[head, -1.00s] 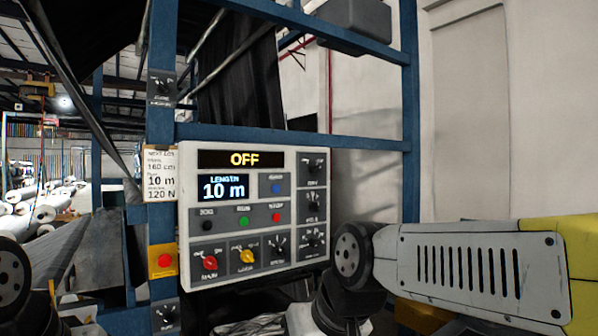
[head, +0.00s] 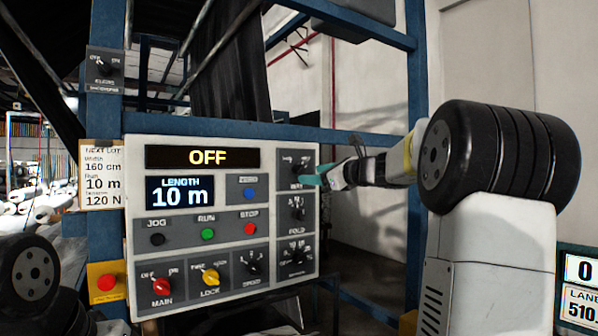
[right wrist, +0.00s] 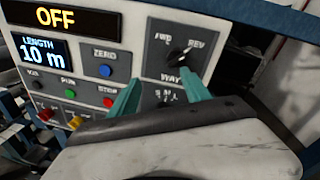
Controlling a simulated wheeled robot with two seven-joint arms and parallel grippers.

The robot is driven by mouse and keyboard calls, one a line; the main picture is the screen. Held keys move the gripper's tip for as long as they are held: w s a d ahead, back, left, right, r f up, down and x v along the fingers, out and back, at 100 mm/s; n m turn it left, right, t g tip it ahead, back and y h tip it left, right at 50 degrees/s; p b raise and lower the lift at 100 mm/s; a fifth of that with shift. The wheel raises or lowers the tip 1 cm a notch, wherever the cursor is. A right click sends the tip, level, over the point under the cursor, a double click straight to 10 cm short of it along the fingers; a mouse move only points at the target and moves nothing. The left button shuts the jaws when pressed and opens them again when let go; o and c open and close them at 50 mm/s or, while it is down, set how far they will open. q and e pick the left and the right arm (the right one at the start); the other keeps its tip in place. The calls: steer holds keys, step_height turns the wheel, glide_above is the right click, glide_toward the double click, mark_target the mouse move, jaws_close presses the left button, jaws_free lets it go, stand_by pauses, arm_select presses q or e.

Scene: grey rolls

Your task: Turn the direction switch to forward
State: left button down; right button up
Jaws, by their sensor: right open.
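The direction switch (head: 301,168) is a black knob at the top right of the control panel (head: 135,230), marked WAY. In the right wrist view the switch (right wrist: 180,57) sits between FWD on the left and REV on the right, and its pointer appears turned toward REV. My right gripper (head: 313,178) is at the panel's right edge, close to the switch. In the right wrist view its two teal fingers (right wrist: 162,80) are apart and empty, with tips just below the knob. I cannot tell whether they touch the panel. My left gripper is out of view.
The display (head: 208,157) reads OFF. Other knobs sit close below the switch, including FOLD (head: 298,208). The ZERO (head: 249,193), RUN (head: 207,234) and STOP (head: 250,229) buttons are to its left. A blue frame post (head: 416,90) stands right of the panel.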

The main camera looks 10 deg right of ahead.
mark_target(304, 169)
steer(key=shift+m+t, duration=0.4)
steer(key=shift+m, duration=0.3)
steer(key=w, duration=0.6)
steer(key=w+a+r, duration=0.1)
steer(key=w, duration=0.2)
steer(key=shift+r, duration=0.1)
jaws_close()
steer(key=shift+s, duration=0.1)
